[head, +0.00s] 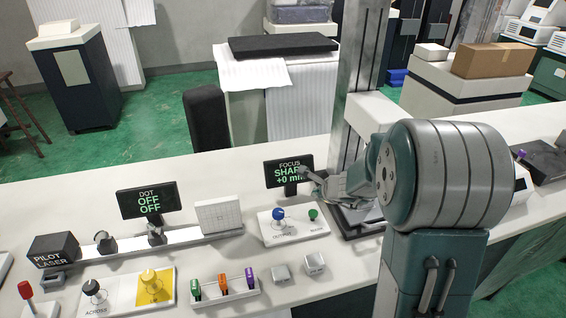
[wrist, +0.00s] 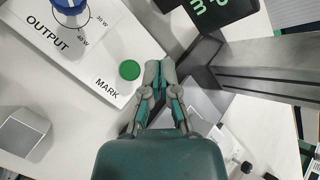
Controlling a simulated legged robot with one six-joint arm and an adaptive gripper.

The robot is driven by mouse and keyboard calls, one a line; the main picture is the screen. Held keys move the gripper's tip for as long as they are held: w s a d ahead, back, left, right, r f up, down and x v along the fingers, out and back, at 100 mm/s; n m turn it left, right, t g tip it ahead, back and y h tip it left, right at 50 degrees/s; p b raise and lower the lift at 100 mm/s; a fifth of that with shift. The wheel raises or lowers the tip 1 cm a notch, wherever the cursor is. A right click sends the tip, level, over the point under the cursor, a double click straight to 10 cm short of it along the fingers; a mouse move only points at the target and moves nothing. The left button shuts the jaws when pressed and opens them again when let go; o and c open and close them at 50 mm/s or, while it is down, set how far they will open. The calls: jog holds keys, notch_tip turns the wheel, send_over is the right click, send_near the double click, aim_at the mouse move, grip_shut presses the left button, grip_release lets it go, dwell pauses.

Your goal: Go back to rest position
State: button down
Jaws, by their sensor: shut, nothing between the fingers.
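My gripper (wrist: 158,72) is shut and empty, its fingertips together in the wrist view. It is above the table beside the green MARK button (wrist: 130,70) on the white OUTPUT panel (wrist: 75,50). In the head view my gripper (head: 312,178) shows just right of the green button (head: 313,214), in front of the FOCUS display (head: 290,172), which reads "SHARP". My grey and teal arm reaches in from the right and hides part of the machine behind it.
A grey column (head: 362,70) rises behind my gripper. The blue knob (head: 278,214) stands left of the button. The DOT display (head: 148,200) reads "OFF OFF". Coloured pegs in a rack (head: 225,293) and two small grey blocks (head: 283,272) sit near the front.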

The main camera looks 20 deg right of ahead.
jog(key=s+a+r+n+g+y, duration=0.1)
jog(key=s+a+r+n+y, duration=0.2)
jog(key=s+a+r+n, duration=0.9)
jog(key=s+r+n+g+h, duration=0.1)
jog(key=s+n+h, duration=0.1)
jog(key=s+n, duration=0.4)
jog(key=s+d+r+n+g+h, duration=0.1)
jog(key=s+r+n+h, duration=0.1)
jog(key=s+n, duration=0.4)
jog(key=s+h, duration=0.1)
jog(key=s, duration=0.4)
jog(key=shift+s+d+n, duration=0.2)
jog(key=shift+n, duration=0.1)
dwell(1.5)
